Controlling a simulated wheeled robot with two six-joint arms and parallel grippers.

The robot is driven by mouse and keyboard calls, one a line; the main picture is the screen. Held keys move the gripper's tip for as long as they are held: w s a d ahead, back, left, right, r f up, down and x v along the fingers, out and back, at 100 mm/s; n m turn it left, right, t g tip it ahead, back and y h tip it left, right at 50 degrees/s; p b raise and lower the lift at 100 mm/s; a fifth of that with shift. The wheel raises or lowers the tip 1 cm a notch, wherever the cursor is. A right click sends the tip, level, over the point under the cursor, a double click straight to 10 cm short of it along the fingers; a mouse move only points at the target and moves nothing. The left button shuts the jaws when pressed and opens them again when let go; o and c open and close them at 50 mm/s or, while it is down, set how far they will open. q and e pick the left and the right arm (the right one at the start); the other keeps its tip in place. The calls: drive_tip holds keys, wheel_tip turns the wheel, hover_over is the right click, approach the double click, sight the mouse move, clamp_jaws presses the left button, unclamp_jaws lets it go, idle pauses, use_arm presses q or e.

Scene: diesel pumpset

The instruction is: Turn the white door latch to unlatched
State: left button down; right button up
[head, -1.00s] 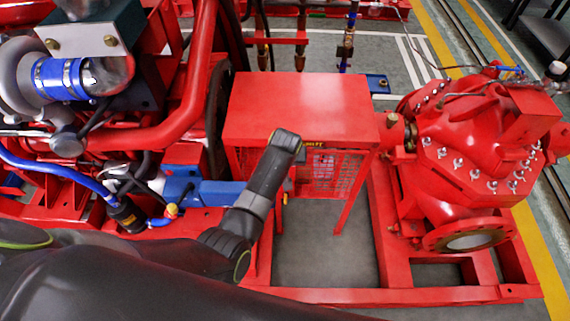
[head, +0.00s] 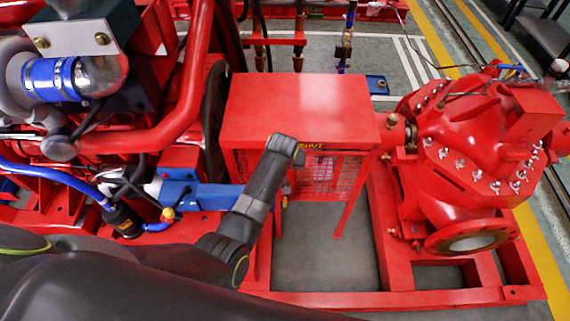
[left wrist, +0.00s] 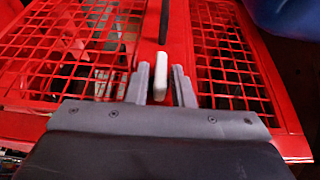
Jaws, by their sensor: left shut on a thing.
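The white door latch (left wrist: 160,79) is a short bar on the red guard's front, between two mesh panels. In the left wrist view it stands roughly upright in the picture, between the two fingers of my left gripper (left wrist: 162,84). The gripper is shut on the latch. In the head view my left arm reaches to the front of the red guard box (head: 300,108), and its wrist hides the latch and fingers. My right gripper is in neither current view.
The red mesh (left wrist: 232,62) lies close on both sides of the gripper. A red pump (head: 480,150) stands right of the guard, and the engine with red pipes (head: 185,110) stands left. Open floor (head: 325,250) shows below the guard inside the red base frame.

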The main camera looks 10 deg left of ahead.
use_arm(q)
drive_tip(key=shift+a+r+h+p, duration=0.15)
drive_tip(key=shift+h+p, duration=0.45)
drive_tip(key=shift+p, duration=0.05)
drive_tip(key=shift+s+h+p, duration=0.1)
drive_tip(key=shift+h+p, duration=0.3)
drive_tip(key=shift+h, duration=0.1)
drive_tip(key=shift+a+f+n+t+h, duration=0.1)
drive_tip(key=shift+f+n+t+h, duration=0.15)
drive_tip(key=shift+h, duration=0.35)
drive_tip(key=shift+n+t+h, duration=0.25)
drive_tip(key=shift+h, duration=0.45)
drive_tip(key=c, duration=1.5)
unclamp_jaws()
drive_tip(key=shift+r, duration=0.1)
wheel_tip(320, 180, up, 10)
drive_tip(key=shift+f+p, duration=0.1)
drive_tip(key=shift+p, duration=0.4)
